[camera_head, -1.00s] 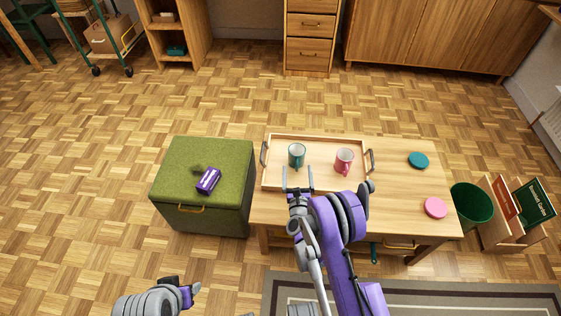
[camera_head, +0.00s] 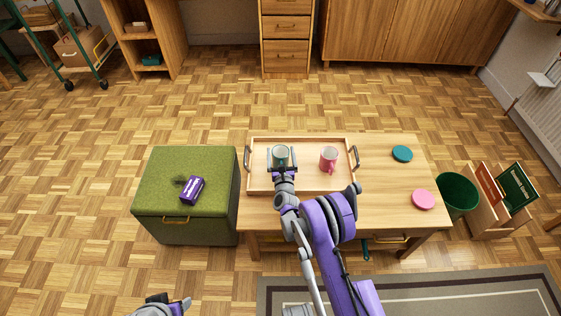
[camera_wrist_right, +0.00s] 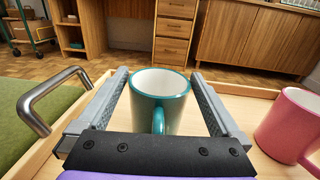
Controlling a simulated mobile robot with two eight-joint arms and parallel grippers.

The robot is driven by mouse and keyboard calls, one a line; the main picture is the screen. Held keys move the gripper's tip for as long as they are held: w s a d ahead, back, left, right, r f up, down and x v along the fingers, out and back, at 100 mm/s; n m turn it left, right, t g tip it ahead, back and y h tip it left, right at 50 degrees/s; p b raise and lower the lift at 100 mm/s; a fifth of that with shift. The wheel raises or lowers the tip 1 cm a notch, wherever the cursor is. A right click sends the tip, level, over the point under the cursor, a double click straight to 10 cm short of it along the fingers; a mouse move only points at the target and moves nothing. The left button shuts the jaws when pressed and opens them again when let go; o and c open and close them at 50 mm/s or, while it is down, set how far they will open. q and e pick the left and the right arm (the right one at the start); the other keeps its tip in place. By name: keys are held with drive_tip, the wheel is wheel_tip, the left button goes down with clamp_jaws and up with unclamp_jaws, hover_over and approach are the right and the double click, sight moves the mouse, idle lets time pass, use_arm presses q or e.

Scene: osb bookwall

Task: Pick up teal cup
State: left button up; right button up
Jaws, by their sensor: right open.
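The teal cup (camera_head: 281,154) stands upright on the wooden tray (camera_head: 306,188), in its left half. It has a white inside, and in the right wrist view the teal cup (camera_wrist_right: 160,95) has its handle turned toward my gripper. My right gripper (camera_head: 281,155) is open, with one finger on each side of the cup. In the right wrist view, the fingers of the right gripper (camera_wrist_right: 158,92) show small gaps to the cup's sides. My left gripper (camera_head: 172,301) is at the bottom edge, low and far from the tray; its jaws are unclear.
A pink mug (camera_head: 328,158) stands on the tray right of the teal cup. A teal disc (camera_head: 402,154) and a pink disc (camera_head: 423,199) lie on the table (camera_head: 375,180). A green ottoman (camera_head: 165,170) with a purple box (camera_head: 192,190) stands left. A green bin (camera_head: 457,197) stands right.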

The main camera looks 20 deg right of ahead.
drive_tip(key=c, duration=1.4)
drive_tip(key=shift+o, duration=0.2)
drive_tip(key=shift+r, duration=0.1)
